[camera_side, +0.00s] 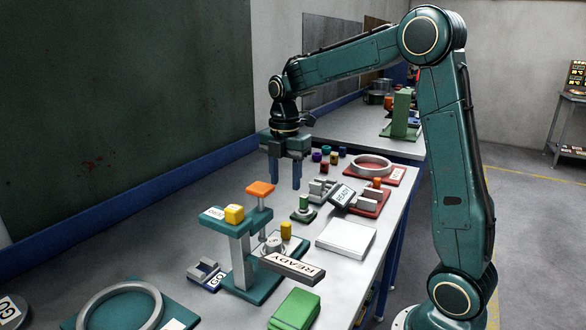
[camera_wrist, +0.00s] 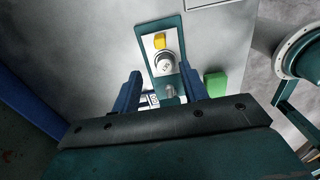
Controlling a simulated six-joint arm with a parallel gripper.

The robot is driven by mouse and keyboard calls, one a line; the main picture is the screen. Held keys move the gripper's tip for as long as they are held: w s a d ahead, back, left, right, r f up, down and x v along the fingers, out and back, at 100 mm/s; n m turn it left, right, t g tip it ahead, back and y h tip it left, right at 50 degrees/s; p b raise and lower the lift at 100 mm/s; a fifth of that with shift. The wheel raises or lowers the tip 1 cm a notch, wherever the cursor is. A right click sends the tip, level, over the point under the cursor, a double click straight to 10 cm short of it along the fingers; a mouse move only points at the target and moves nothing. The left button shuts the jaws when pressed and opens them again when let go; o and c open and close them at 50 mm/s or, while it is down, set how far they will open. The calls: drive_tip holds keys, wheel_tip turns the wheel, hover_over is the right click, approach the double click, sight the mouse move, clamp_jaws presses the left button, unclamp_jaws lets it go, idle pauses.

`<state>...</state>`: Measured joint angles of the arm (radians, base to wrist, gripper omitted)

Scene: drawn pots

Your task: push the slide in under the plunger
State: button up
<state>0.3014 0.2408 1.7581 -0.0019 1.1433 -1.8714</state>
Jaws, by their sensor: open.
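A teal press stand (camera_side: 241,262) stands on the bench, with an orange-capped plunger (camera_side: 260,188) at its top arm. The slide, a pale plate with a yellow knob (camera_side: 286,230) and a round grey piece (camera_side: 273,245), lies low beside the stand. In the wrist view the slide (camera_wrist: 155,67) sits on a teal base, its yellow knob (camera_wrist: 160,41) at the far end; a small grey cylinder (camera_wrist: 171,91) shows nearer my gripper. My gripper (camera_side: 285,187) is open and empty, above and behind the stand, fingers down. The orange cap does not show in the wrist view.
A green block (camera_side: 295,310) is at the front, a white box (camera_side: 346,238) to the right. A small green-knobbed fixture (camera_side: 304,208) and a red one (camera_side: 371,198) stand beyond.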

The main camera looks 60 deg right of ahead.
drive_tip(key=shift+c, duration=0.2)
drive_tip(key=shift+d, duration=0.1)
drive_tip(key=c, duration=0.7)
drive_tip(key=shift+d+f, duration=0.15)
drive_tip(key=shift+d, duration=0.05)
clamp_jaws()
drive_tip(key=s+d+f+m+t+y, duration=0.2)
drive_tip(key=d+m+y, duration=0.1)
drive_tip(key=d+m, duration=0.3)
drive_tip(key=s+d+f+m+t+y, duration=0.2)
drive_tip(key=d+m, duration=0.3)
drive_tip(key=m, duration=0.5)
drive_tip(key=shift+s+d+m+t+y, duration=0.3)
drive_tip(key=shift+d+m+y, duration=0.1)
